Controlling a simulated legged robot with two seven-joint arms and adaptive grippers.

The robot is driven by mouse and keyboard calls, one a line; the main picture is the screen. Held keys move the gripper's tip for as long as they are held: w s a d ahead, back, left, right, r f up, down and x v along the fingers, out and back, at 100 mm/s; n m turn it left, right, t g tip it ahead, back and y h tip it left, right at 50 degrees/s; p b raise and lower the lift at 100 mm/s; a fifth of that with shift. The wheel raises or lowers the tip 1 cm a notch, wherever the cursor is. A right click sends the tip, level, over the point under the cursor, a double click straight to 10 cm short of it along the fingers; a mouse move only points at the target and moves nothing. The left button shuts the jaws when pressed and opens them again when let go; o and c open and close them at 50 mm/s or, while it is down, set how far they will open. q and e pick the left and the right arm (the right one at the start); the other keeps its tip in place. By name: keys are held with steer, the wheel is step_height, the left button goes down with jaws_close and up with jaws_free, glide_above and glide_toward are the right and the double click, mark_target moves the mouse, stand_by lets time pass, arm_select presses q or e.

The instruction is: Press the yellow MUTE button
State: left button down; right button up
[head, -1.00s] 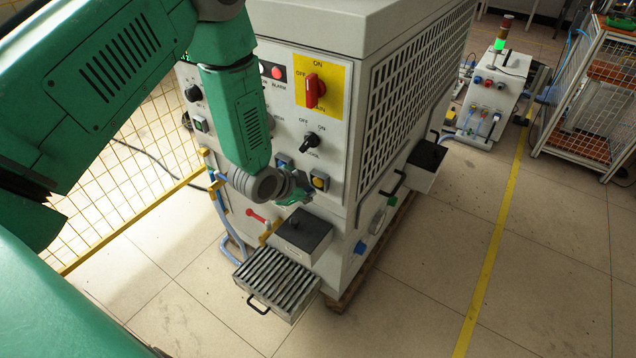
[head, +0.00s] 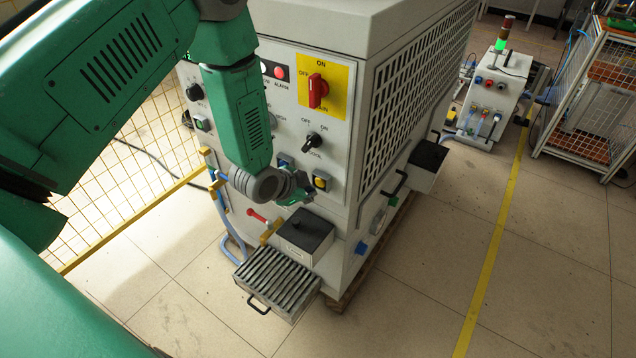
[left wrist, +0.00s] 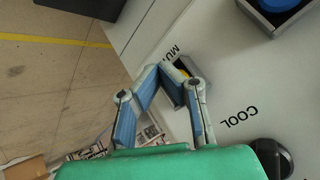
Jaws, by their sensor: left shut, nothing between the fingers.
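The yellow MUTE button (head: 320,182) sits in a dark square frame low on the grey heater's front panel. In the left wrist view a sliver of the yellow button (left wrist: 185,73) shows just beside the fingertips, next to the letters "MU"; the fingers cover the rest. My left gripper (head: 303,198) is in front of the panel, just left of and below the button. Its fingers also show in the left wrist view (left wrist: 160,68), with the tips together and nothing between them. I cannot tell whether the tips touch the button. My right gripper is not in view.
The black COOL knob (head: 313,140) and the red main switch (head: 318,90) are above the button. A blue button (left wrist: 284,3) is near the gripper in the wrist view. Below are a black-topped box (head: 305,232) and a slatted tray (head: 277,280).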

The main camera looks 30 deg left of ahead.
arm_select(q)
steer(key=shift+w+d+r, duration=0.25)
steer(key=shift+w+d, duration=0.1)
steer(key=shift+d, duration=0.25)
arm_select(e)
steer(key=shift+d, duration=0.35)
arm_select(q)
steer(key=shift+w+a+f, duration=0.1)
steer(key=shift+w+a, duration=0.05)
steer(key=shift+a, duration=0.15)
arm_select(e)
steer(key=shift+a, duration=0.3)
arm_select(q)
steer(key=shift+w+d, duration=0.2)
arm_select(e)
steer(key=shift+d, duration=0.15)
arm_select(q)
steer(key=shift+w, duration=0.25)
steer(key=shift+s+a+p, duration=0.3)
steer(key=shift+s, duration=0.65)
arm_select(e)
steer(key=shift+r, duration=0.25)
